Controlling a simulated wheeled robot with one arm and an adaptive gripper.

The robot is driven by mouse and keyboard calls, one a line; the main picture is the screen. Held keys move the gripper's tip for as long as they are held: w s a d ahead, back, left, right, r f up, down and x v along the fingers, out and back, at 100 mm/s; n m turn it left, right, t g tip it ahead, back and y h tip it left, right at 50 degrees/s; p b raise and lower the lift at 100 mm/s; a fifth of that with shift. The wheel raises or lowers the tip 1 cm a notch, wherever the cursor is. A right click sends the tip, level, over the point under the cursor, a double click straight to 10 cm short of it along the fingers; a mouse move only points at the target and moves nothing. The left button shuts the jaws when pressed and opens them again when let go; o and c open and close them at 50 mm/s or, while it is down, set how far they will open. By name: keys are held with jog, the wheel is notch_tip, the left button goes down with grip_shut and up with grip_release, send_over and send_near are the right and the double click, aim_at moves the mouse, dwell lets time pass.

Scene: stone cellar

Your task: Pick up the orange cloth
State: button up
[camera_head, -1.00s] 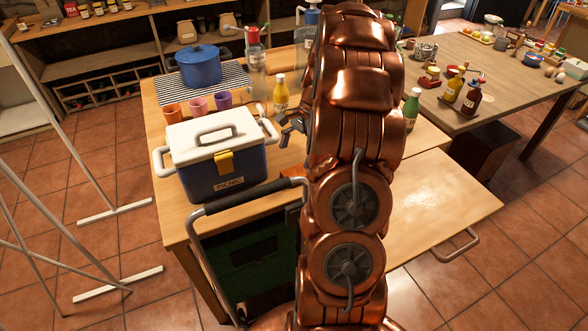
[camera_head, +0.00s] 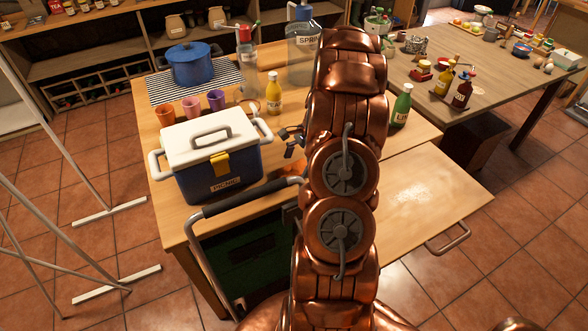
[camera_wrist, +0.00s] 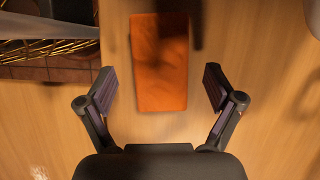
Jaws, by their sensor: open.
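The orange cloth (camera_wrist: 160,75) lies flat on the wooden table in the wrist view, a narrow upright rectangle partly in shadow. My gripper (camera_wrist: 160,90) is open above it, with one finger on each side of the cloth and nothing between the pads. The fingers appear apart from the cloth; the exact height is hard to judge. In the head view part of my gripper (camera_head: 291,138) shows left of my copper arm, beside the cool box.
A blue and white cool box (camera_head: 215,160) stands left of my gripper. A yellow bottle (camera_head: 273,93) and green bottle (camera_head: 401,106) stand behind. Several cups and a blue pot (camera_head: 192,66) are at the back left. The pull-out board (camera_head: 425,195) at right is clear.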

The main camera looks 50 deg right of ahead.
aim_at(295, 169)
jog(key=shift+x, duration=0.9)
jog(key=c, duration=1)
jog(key=shift+r, duration=0.2)
notch_tip(295, 169, up, 10)
jog(key=b, duration=0.2)
jog(key=shift+b, duration=0.4)
jog(key=shift+f, duration=0.1)
